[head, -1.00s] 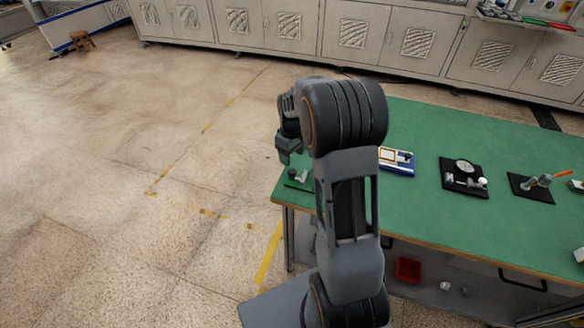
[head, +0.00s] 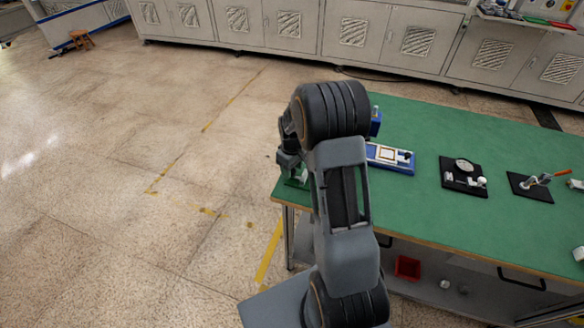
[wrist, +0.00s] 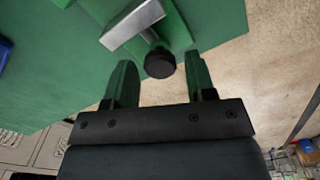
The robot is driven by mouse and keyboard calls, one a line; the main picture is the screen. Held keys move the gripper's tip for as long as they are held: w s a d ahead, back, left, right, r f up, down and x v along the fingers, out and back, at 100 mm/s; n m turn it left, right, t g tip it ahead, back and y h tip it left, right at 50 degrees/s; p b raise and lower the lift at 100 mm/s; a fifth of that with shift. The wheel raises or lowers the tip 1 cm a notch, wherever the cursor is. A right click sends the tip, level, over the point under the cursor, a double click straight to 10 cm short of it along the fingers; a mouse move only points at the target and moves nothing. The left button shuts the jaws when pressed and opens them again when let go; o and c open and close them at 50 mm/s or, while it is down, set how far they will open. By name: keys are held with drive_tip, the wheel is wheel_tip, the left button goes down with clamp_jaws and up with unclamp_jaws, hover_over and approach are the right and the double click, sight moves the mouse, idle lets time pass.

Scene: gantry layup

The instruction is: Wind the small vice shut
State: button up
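The small vice shows in the wrist view as a green body (wrist: 178,32) with a silver metal bar (wrist: 133,25) and a round black knob (wrist: 158,64). It is at the left corner of the green table, mostly hidden by my arm in the head view; a bit of green (head: 297,182) shows there. My gripper (wrist: 160,58) is open, its two green fingers pointing at the vice. The black knob lies between the fingertips in the picture, with a gap on each side. I cannot tell whether the fingers are level with it.
The green table (head: 450,125) carries a blue-and-white device (head: 390,158) just right of my arm, and black plates with a dial fixture (head: 463,176) and an orange-handled clamp (head: 532,186) farther right. A red bin (head: 407,267) is on the shelf below.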

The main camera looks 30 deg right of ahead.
drive_tip(key=c, duration=0.7)
